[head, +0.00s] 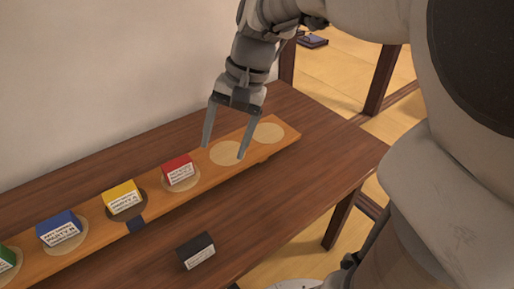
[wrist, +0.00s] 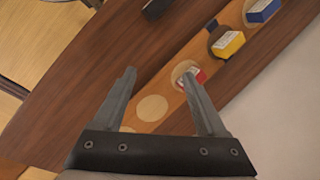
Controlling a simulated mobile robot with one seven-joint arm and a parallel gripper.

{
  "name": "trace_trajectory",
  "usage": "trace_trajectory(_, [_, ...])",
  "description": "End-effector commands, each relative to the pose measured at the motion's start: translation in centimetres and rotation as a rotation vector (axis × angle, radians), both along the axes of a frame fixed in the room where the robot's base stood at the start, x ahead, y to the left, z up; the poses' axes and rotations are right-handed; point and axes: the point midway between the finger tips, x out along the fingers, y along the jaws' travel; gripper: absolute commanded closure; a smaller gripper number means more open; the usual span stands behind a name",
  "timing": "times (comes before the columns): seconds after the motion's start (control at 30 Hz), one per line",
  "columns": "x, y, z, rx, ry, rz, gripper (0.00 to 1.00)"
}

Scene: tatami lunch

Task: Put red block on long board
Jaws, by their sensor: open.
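The red block (head: 178,171) sits on a pale round spot on the long board (head: 201,184), right of the yellow block (head: 123,198). In the wrist view the red block (wrist: 199,75) shows just beyond my right fingertip, partly hidden by that finger. My gripper (head: 223,152) is open and empty, with its fingers pointing down over the board, to the right of the red block. In the wrist view my gripper (wrist: 159,72) spans part of the board, with an empty pale spot (wrist: 152,108) between its fingers.
A blue block (head: 60,228) and a green block (head: 7,260) also sit on the board. A black block (head: 196,250) lies on the dark wooden table (head: 330,163) in front of the board. Two pale spots at the board's right end are empty. A wall stands behind.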

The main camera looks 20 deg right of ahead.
Motion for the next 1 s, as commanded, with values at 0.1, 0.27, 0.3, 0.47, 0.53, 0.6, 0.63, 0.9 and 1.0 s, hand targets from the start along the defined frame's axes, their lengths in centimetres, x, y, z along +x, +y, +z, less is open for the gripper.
trace_trajectory(0.1, [-3.1,-0.5,1.2,-0.102,-0.141,0.101,0.26])
trace_trajectory(0.27, [-6.3,-1.6,1.4,-0.235,-0.301,0.232,0.26])
trace_trajectory(0.3, [-7.0,-1.9,1.4,-0.268,-0.339,0.262,0.26])
trace_trajectory(0.47, [-9.2,-3.0,1.3,-0.378,-0.458,0.362,0.26])
trace_trajectory(0.53, [-9.7,-3.3,1.2,-0.411,-0.494,0.391,0.26])
trace_trajectory(0.6, [-10.1,-3.5,1.0,-0.43,-0.513,0.411,0.26])
trace_trajectory(0.63, [-10.2,-3.5,1.0,-0.437,-0.52,0.417,0.26])
trace_trajectory(0.9, [-10.3,-3.6,0.8,-0.445,-0.529,0.429,0.26])
trace_trajectory(1.0, [-10.3,-3.6,0.9,-0.444,-0.529,0.428,0.26])
